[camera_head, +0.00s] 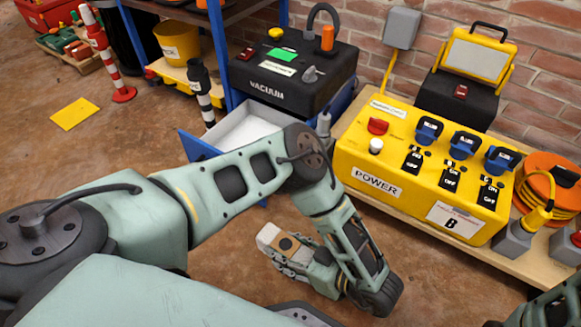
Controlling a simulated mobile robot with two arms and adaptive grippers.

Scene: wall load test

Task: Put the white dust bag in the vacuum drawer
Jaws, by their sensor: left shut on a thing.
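The white dust bag (267,235) is in my left gripper (283,258), low in the middle of the head view. A brown patch with a dark spot shows on the bag. The gripper is shut on it, and its fingers hide part of it. The black vacuum (292,85) stands at the back wall. Its drawer (243,124), with a blue front and pale inside, is pulled out. My left arm covers part of the drawer. The bag is apart from the drawer, nearer to me. My right gripper is out of view; only part of that arm shows at bottom right.
A yellow power box (425,165) with switches stands on a wooden board right of the vacuum. A work light (475,60) and an orange cable reel (552,180) are near it. A striped post (201,92) stands left of the drawer. The floor at left is mostly clear.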

